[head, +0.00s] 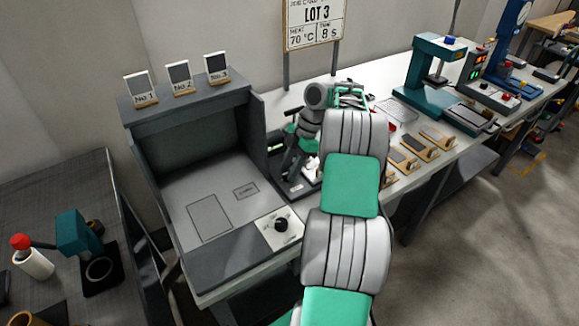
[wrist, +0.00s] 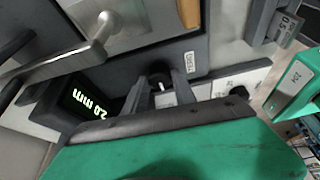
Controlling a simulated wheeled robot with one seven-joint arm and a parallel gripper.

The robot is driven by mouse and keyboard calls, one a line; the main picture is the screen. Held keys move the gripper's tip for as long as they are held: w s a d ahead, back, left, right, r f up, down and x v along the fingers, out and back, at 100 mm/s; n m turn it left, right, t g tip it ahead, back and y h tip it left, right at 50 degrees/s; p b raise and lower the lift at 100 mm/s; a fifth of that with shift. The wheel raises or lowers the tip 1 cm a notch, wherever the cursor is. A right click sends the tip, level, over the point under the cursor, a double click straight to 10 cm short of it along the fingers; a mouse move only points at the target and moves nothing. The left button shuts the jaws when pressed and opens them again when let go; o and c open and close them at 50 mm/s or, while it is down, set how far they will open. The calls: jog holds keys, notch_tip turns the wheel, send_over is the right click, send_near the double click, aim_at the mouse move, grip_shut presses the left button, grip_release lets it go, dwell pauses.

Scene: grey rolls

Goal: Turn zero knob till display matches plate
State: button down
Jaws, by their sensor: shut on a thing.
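The zero knob (wrist: 158,70) is a small black knob beside a ZERO label (wrist: 191,60) on a dark grey housing in the wrist view. My gripper (wrist: 163,88) has its two grey fingers shut around it; the fingers partly cover it. The lit display (wrist: 90,104) shows green digits and mm, upside down in this view; it seems to read 2.0 mm. A small plate (wrist: 288,28) at the upper right seems to carry 0.5. In the head view my arm hides my gripper and the knob.
A metal lever (wrist: 98,42) stands near my gripper. Another black knob (wrist: 238,90) sits on a white panel to the right. A grey booth (head: 190,130) stands left on the bench, wooden-based samples (head: 420,145) lie right of my arm. A LOT 3 sign (head: 316,22) stands behind.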

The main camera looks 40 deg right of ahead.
dwell(0.4)
jog(key=c, duration=1)
grip_release()
jog(key=p+v, duration=0.6)
jog(key=v, duration=0.1)
jog(key=shift+d+r, duration=0.15)
jog(key=shift+r, duration=0.25)
